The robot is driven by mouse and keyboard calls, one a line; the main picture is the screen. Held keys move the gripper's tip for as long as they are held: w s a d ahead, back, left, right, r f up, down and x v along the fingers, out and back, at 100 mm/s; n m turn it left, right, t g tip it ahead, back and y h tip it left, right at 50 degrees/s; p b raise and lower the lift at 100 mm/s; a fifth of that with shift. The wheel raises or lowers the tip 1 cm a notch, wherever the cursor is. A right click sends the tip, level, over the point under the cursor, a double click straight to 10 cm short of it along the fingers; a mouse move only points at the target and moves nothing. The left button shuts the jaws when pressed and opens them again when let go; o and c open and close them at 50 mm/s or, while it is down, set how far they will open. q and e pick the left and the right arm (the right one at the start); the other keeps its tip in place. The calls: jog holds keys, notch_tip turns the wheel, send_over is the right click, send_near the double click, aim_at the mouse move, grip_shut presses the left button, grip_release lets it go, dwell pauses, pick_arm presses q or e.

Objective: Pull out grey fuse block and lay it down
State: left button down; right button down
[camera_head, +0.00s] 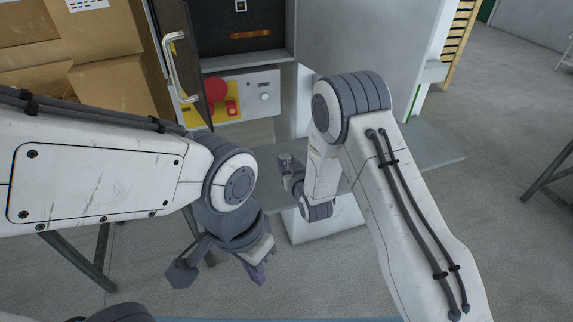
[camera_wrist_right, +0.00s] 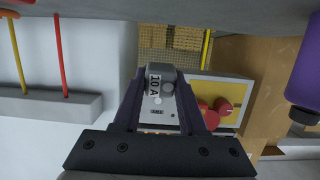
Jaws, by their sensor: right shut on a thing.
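The grey fuse block (camera_wrist_right: 158,92), marked "10 A", sits between the two fingers of my right gripper (camera_wrist_right: 160,108) in the right wrist view. The fingers press on its two sides, and no socket shows around it. In the head view my right gripper (camera_head: 290,168) is small, below and to the right of the control panel; the block cannot be made out clearly there. My left gripper (camera_head: 259,272) hangs lower, pointing down, with nothing visible in it. Its finger gap cannot be judged.
An open cabinet (camera_head: 247,57) stands behind, its door (camera_head: 184,60) swung out to the left. Its panel carries a red knob (camera_head: 215,90) on yellow. Cardboard boxes (camera_head: 105,85) are at the left.

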jog(key=shift+a+f+b, duration=0.1)
jog(key=shift+f+b, duration=2.05)
jog(key=shift+f, duration=1.35)
jog(key=shift+c, duration=1.9)
grip_release()
jog(key=b+v, duration=0.2)
jog(key=v, duration=0.8)
jog(key=shift+s, duration=0.2)
jog(key=shift+r, duration=0.15)
